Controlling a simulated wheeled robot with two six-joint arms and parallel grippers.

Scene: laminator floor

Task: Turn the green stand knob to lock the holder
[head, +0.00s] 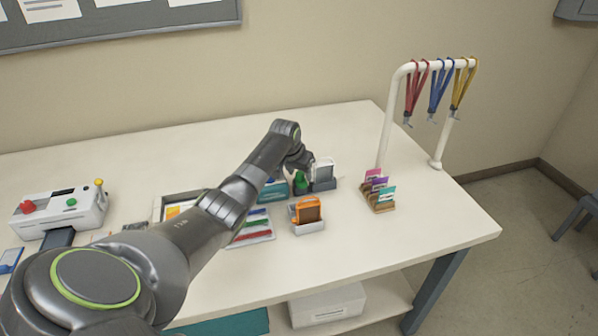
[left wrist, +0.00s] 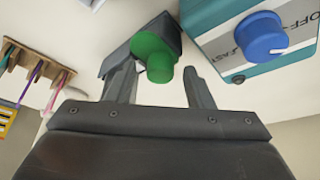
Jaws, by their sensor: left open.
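The green stand knob (head: 300,182) sits at the left side of a grey stand (head: 323,185) that bears a white-framed holder (head: 324,168). In the left wrist view the green knob (left wrist: 155,55) is large, with its round grip pointing toward my palm. My left gripper (left wrist: 160,88) is open, with one finger on each side of the knob's grip. A gap shows at the right finger; I cannot tell whether the left finger touches the stand or knob. In the head view my left gripper (head: 301,164) is small and partly hidden by my arm. My right gripper is out of view.
A teal box (left wrist: 230,50) with a blue dial (left wrist: 262,36) stands close beside the knob. An orange holder (head: 308,211) is in front. A card rack (head: 378,194) and a lanyard rail (head: 388,115) stand to the right. The table's front right (head: 430,240) is clear.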

